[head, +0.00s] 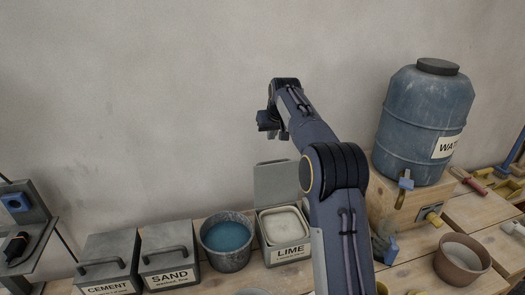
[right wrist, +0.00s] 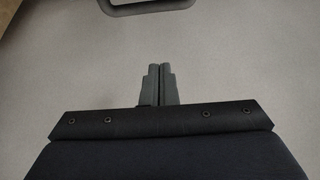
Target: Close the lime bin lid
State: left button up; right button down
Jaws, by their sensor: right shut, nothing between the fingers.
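The lime bin (head: 290,251) is a pale grey box labelled LIME on the bench in the head view. Its lid (head: 276,182) stands open, tilted up at the back, and whitish powder (head: 283,222) shows inside. My right arm covers the bin's right side and part of the lid. My right gripper (head: 268,122) is above and behind the bin, in front of the wall, apart from the lid. In the right wrist view its fingers (right wrist: 158,84) are together and empty. A dark handle-like loop (right wrist: 166,5) shows at the top edge there. My left gripper is not in view.
A bucket of blue liquid (head: 227,238) stands just left of the lime bin. Closed SAND (head: 170,262) and CEMENT (head: 107,270) bins are further left. A large blue water barrel (head: 415,120) on a wooden stand and a brown bucket (head: 461,261) are at the right.

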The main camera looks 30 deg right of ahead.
jog(key=p+x, duration=0.2)
jog(key=x, duration=0.8)
jog(key=s, duration=0.2)
jog(key=s+a, duration=0.1)
jog(key=shift+s+f, duration=0.25)
jog(key=shift+f, duration=0.05)
